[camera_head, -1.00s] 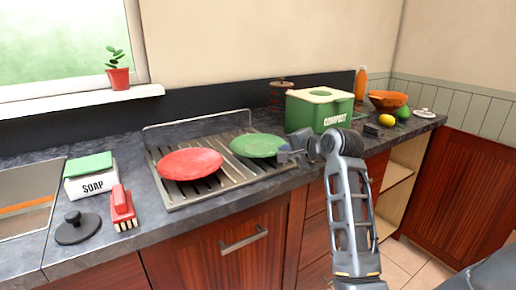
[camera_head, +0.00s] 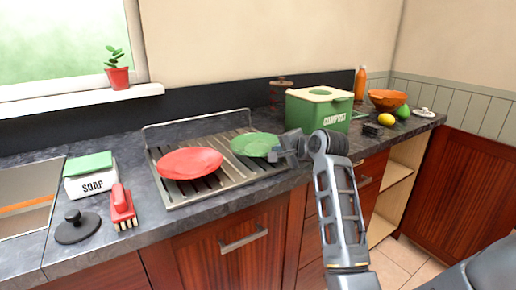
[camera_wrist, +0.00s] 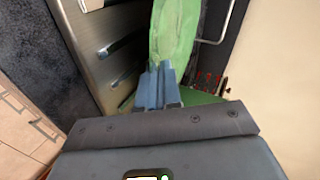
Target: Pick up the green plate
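The green plate (camera_head: 252,143) rests in the metal drying rack on the counter, to the right of the red plate. My gripper (camera_head: 275,154) is at the plate's right rim and overlaps it in the head view. In the wrist view, the green plate (camera_wrist: 174,30) lies just beyond my fingertips (camera_wrist: 161,67), which meet its near edge. The fingers look close together there. I cannot tell whether the rim is between them or whether they grip it.
The red plate (camera_head: 190,162) sits in the drying rack (camera_head: 215,181) at the left. The green compost bin (camera_head: 319,111) stands close behind and right of my gripper. Soap box (camera_head: 91,184), red brush (camera_head: 122,205) and black lid (camera_head: 77,229) are further left.

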